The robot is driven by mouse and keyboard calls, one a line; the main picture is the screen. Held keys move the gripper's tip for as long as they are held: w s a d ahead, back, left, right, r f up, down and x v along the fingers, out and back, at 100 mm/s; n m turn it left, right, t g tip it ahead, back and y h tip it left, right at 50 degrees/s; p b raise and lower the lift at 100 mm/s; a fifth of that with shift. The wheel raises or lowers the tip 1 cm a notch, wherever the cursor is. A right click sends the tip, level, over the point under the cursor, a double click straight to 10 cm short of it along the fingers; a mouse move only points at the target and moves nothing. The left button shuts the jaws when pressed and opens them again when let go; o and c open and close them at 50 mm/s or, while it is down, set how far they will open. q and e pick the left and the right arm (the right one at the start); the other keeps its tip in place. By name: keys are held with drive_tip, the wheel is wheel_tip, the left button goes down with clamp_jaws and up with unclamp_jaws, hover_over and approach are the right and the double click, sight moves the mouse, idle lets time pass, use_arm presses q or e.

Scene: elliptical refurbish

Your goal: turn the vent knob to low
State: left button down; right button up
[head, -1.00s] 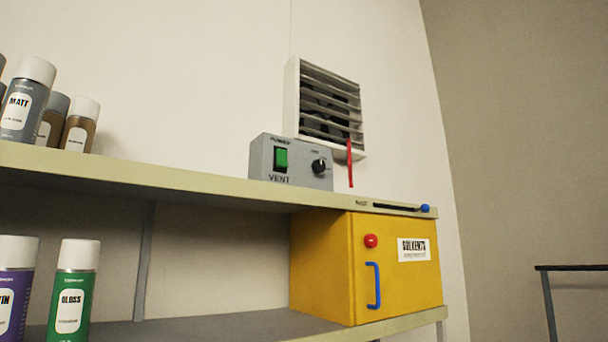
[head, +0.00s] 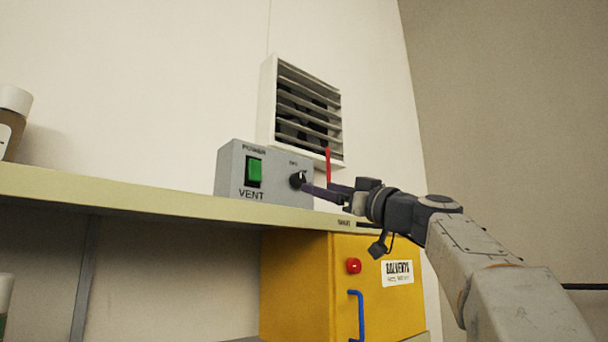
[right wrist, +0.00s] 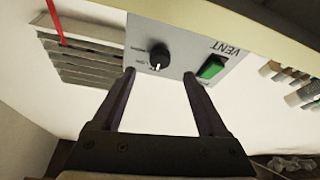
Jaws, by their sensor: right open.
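The vent knob (head: 298,180) is a round black dial with a white mark on the grey vent control box (head: 228,172), which stands on the upper shelf. The knob also shows in the right wrist view (right wrist: 160,57), where the box appears upside down. My right gripper (head: 308,188) reaches in from the right, close to the knob in the head view. In the right wrist view its fingers (right wrist: 160,74) are spread apart and empty, with the knob ahead of the gap, nearer the left finger. I cannot tell whether a finger touches the box. My left gripper is not in view.
A green power switch (head: 254,171) sits left of the knob. A louvred vent (head: 268,100) with a red strip (head: 328,165) is on the wall behind. A yellow solvents cabinet (head: 300,285) is below the shelf edge (head: 120,199).

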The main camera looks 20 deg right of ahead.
sight(301, 182)
drive_tip(key=p+x, duration=0.3)
drive_tip(key=x, duration=0.2)
drive_tip(key=shift+w+r, duration=0.15)
drive_tip(key=shift+r, duration=0.1)
drive_tip(key=shift+w+a+p, duration=0.25)
drive_tip(key=shift+w+p, duration=0.2)
drive_tip(key=shift+p, duration=0.1)
clamp_jaws()
